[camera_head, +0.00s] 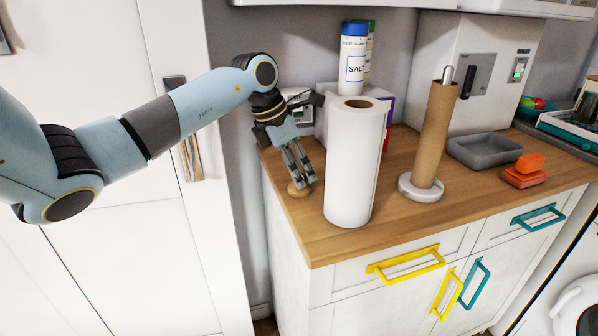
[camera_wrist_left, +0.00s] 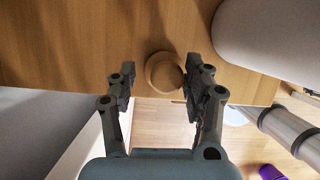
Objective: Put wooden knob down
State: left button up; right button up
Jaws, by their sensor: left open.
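The wooden knob (camera_head: 298,189) sits on the wooden countertop (camera_head: 330,243) near its left end. My left gripper (camera_head: 303,182) reaches down over it from the left. In the left wrist view the round knob (camera_wrist_left: 163,72) lies between the fingertips of my left gripper (camera_wrist_left: 157,85). The right fingertip is close beside the knob, and a gap shows between the left finger and the knob. The gripper is open. I cannot tell whether the right finger touches the knob. My right gripper is not in view.
A white paper roll (camera_head: 352,165) stands just right of the gripper. Behind are a salt container (camera_head: 353,60) and a white box. A cardboard tube on a holder (camera_head: 434,140), a grey tray (camera_head: 484,150) and orange blocks (camera_head: 524,172) stand farther right. The countertop's front left is clear.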

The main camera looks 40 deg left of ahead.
pick_arm(q)
jog(key=v, duration=1.1)
jog(key=shift+b, duration=0.35)
jog(key=shift+s, duration=0.1)
jog(key=shift+f, duration=0.1)
